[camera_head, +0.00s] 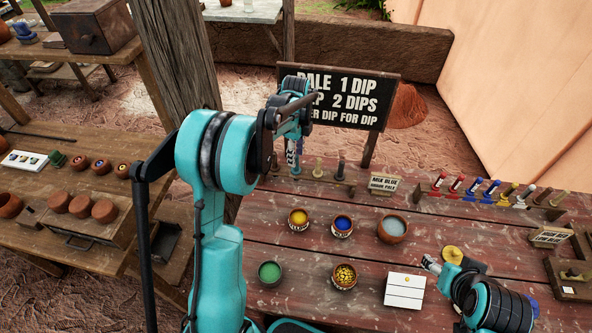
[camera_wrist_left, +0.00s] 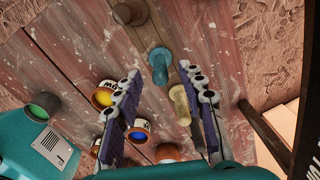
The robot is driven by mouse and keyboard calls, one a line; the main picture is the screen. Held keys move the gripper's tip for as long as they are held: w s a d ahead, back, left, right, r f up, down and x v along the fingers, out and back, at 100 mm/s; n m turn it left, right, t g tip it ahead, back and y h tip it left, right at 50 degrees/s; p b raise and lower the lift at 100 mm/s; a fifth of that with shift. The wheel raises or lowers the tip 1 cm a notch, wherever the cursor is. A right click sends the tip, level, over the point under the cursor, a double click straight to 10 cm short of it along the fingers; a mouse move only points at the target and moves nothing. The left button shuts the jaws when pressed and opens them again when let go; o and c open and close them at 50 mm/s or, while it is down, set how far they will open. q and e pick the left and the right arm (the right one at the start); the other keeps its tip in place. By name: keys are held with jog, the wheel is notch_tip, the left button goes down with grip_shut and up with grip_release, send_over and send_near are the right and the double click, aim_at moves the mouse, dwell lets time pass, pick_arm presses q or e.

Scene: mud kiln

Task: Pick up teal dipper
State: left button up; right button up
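The teal dipper (camera_wrist_left: 160,62) stands in a wooden rack at the back of the red table. In the left wrist view it lies between and just beyond the tips of my left gripper (camera_wrist_left: 160,75), whose fingers are spread with nothing held. In the head view my left gripper (camera_head: 294,150) hangs over the rack and largely hides the teal dipper. A pale yellow dipper (camera_wrist_left: 180,104) and a brown dipper (camera_wrist_left: 130,12) stand beside the teal one. My right gripper (camera_head: 432,264) is low over the table by a white board; its finger gap is unclear.
Bowls of yellow (camera_head: 299,219), blue (camera_head: 342,226) and green (camera_head: 270,272) stand in front of the rack. A black sign (camera_head: 340,98) rises close behind it. A second rack with several coloured dippers (camera_head: 490,189) stands at right.

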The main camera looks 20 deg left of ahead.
pick_arm(q)
notch_tip(320, 180, down, 2)
jog(key=shift+f, duration=0.2)
grip_shut()
jog(key=shift+r, duration=0.1)
notch_tip(320, 180, up, 10)
jog(key=p, duration=0.2)
jog(key=shift+p, duration=0.35)
dwell(0.3)
